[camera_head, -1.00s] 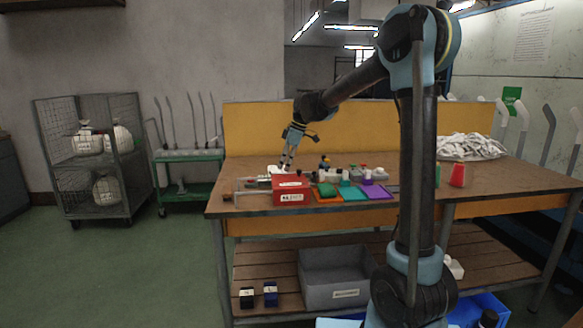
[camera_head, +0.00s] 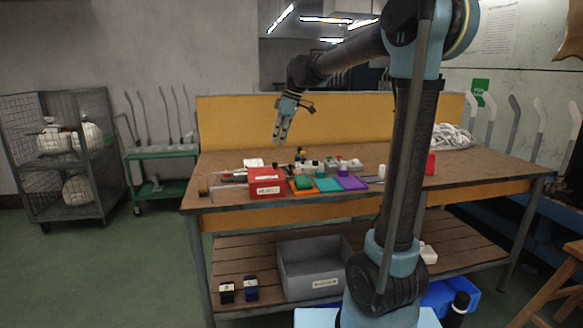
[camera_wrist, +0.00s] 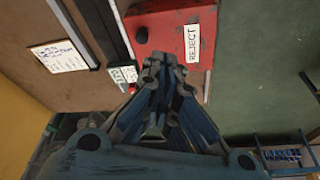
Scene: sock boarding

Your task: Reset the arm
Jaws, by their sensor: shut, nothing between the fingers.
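My gripper (camera_head: 279,141) hangs in the air above the back left part of the workbench (camera_head: 420,187), in front of the yellow back panel. Its fingers point down, are shut and hold nothing. In the wrist view my gripper (camera_wrist: 165,62) shows with its fingers together, over the edge of the red box. My arm rises on the right of the head view and reaches left to the gripper.
A red box labelled REJECT (camera_head: 268,188) stands at the bench's front left; it also shows in the wrist view (camera_wrist: 168,32). Orange (camera_head: 303,194), teal (camera_head: 327,184) and purple (camera_head: 352,182) trays lie beside it. A white pile (camera_head: 452,137) lies at the back right. A grey bin (camera_head: 313,270) stands below.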

